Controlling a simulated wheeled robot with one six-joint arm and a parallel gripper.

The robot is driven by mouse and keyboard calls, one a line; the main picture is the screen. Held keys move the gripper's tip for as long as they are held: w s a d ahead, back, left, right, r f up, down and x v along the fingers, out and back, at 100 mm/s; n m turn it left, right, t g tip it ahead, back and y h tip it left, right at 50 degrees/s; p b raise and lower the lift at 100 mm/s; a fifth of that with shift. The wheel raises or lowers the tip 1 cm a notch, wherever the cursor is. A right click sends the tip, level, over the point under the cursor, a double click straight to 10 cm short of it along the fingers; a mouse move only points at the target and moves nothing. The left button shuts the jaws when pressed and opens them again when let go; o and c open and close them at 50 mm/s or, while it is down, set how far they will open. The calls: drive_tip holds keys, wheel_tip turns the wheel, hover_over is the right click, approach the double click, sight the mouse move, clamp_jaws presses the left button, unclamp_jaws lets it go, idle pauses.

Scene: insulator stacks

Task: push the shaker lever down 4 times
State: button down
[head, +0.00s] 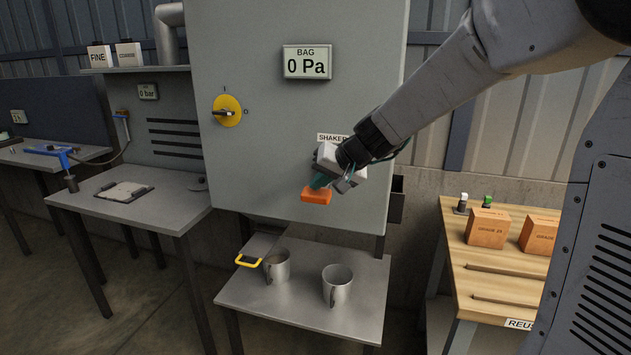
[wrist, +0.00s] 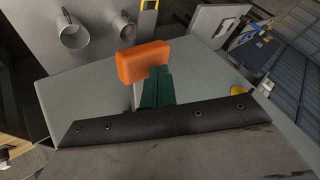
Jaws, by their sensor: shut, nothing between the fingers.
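The shaker lever's orange handle (head: 316,196) sticks out from the grey cabinet front, below the label SHAKER (head: 332,138). My gripper (head: 320,181) is in front of the cabinet, just above the orange handle in the head view. In the wrist view the orange handle (wrist: 144,62) is at the tips of my green fingers (wrist: 155,88). The fingers are together with nothing between them. I cannot tell whether the fingertips touch the handle. My gripper hides part of the lever's mount.
A yellow rotary switch (head: 227,111) and a BAG display (head: 307,62) reading 0 Pa are on the cabinet. A wooden bench (head: 490,262) with boxes stands right.

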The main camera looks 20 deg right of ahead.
drive_tip(key=shift+s+f, duration=0.1)
drive_tip(key=shift+f, duration=0.95)
idle(0.7)
idle(0.4)
drive_tip(key=shift+r, duration=3.15)
drive_tip(key=shift+r, duration=0.1)
drive_tip(key=shift+r, duration=2.4)
wheel_tip(320, 180, up, 4)
drive_tip(key=shift+f, duration=0.1)
